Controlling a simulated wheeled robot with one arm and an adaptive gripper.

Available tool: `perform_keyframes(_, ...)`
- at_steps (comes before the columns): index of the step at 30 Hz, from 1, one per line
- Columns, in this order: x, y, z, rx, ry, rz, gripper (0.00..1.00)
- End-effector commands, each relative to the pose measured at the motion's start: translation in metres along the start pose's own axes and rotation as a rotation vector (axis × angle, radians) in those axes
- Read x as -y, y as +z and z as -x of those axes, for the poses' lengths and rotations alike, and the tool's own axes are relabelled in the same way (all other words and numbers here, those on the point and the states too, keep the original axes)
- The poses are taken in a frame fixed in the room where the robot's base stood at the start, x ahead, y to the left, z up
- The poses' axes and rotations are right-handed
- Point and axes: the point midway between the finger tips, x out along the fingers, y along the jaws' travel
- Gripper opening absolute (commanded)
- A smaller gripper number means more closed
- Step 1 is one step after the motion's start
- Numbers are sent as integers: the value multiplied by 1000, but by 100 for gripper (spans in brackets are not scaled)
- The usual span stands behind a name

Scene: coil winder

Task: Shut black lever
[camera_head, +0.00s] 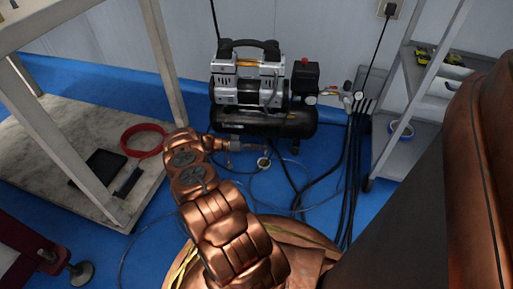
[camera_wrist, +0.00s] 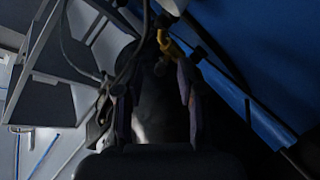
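My copper-coloured arm reaches up the middle of the head view, and my gripper (camera_head: 250,146) is in front of the air compressor's black tank (camera_head: 262,122). In the wrist view my gripper (camera_wrist: 155,92) has its two fingers apart, with a dark gap between them. A brass-yellow fitting (camera_wrist: 168,44) shows just beyond the fingertips. A small dark part lies beside it, near the right fingertip; I cannot tell whether this is the black lever. I cannot make out the lever clearly in the head view either.
The compressor (camera_head: 250,80) stands on the blue floor by the wall. Black hoses (camera_head: 352,150) run down on its right. A grey shelf rack (camera_head: 402,150) stands at right. A red hose coil (camera_head: 143,140) lies under the table at left. A round gauge (camera_head: 264,162) is near my gripper.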

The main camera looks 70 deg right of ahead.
Motion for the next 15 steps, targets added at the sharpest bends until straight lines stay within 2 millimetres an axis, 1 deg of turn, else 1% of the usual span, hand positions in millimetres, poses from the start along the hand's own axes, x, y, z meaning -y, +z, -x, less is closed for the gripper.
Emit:
perform_keyframes(9, 0, -1, 59, -2, -3, -1, 39)
perform_keyframes(15, 1, 0, 91, -1, -4, -2, 39)
